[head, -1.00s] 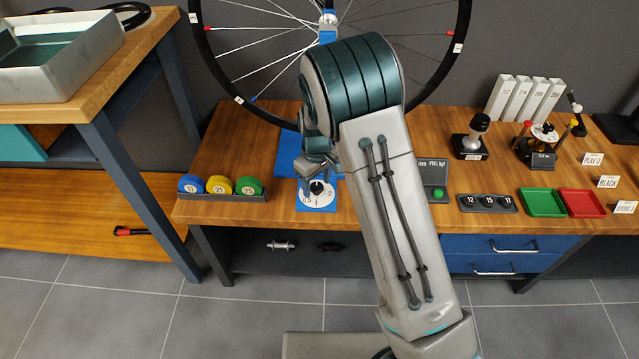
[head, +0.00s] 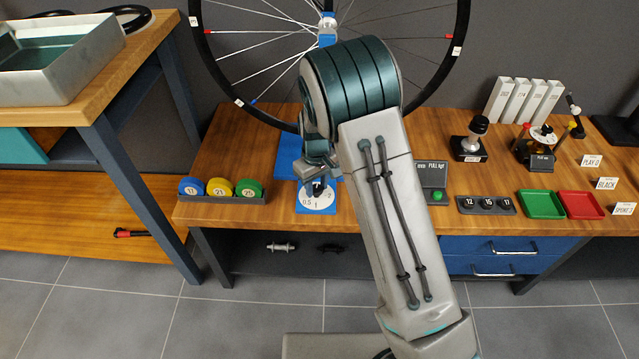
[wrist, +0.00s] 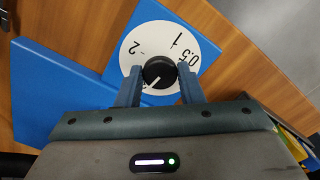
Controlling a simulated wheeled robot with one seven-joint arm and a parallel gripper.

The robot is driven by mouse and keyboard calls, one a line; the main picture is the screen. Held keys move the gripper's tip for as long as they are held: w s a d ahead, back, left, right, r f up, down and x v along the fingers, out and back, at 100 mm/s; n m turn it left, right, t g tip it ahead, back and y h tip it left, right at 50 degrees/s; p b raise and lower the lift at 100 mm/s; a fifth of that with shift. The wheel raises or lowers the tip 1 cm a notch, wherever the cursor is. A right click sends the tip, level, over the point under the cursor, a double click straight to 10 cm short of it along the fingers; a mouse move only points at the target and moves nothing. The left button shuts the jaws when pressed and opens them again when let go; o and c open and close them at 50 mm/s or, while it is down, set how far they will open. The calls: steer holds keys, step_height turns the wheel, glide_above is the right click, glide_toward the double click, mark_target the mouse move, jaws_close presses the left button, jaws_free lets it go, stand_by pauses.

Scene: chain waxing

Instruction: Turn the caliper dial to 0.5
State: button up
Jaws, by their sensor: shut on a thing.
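The caliper dial is a white disc (wrist: 150,40) marked 2, 1 and 0.5 on a blue plate; it also shows in the head view (head: 326,203). The black round knob (wrist: 159,70) sits at its centre. A white line on the knob points toward the lower left in the wrist view, on the palm side, away from the three numbers. My gripper (wrist: 160,84) is shut on the knob, one finger on each side.
A larger blue plate (wrist: 60,95) lies beside the dial. In the head view, a rack of coloured discs (head: 220,188) stands left of the dial and a small box with a green button (head: 435,196) stands right. A wheel (head: 240,101) rises behind.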

steer(key=m+p, duration=0.2)
steer(key=m, duration=0.3)
steer(key=shift+r, duration=0.15)
steer(key=m+p, duration=0.1)
steer(key=m, duration=0.4)
steer(key=shift+w+m+p, duration=0.1)
steer(key=shift+m+p, duration=0.3)
steer(key=m+p, duration=0.2)
steer(key=m, duration=0.3)
steer(key=m+p, duration=0.2)
steer(key=m, duration=0.2)
steer(key=shift+m, duration=0.4)
steer(key=m+p, duration=0.3)
steer(key=m, duration=0.2)
steer(key=shift+m, duration=0.3)
steer(key=m+p, duration=0.2)
steer(key=m, duration=0.2)
steer(key=shift+d, duration=0.1)
steer(key=m+p, duration=0.3)
steer(key=m, duration=0.3)
steer(key=shift+m, duration=0.3)
steer(key=shift+m+p, duration=0.65)
steer(key=shift+m, duration=0.95)
steer(key=shift+f+m, duration=0.2)
steer(key=shift+m, duration=0.1)
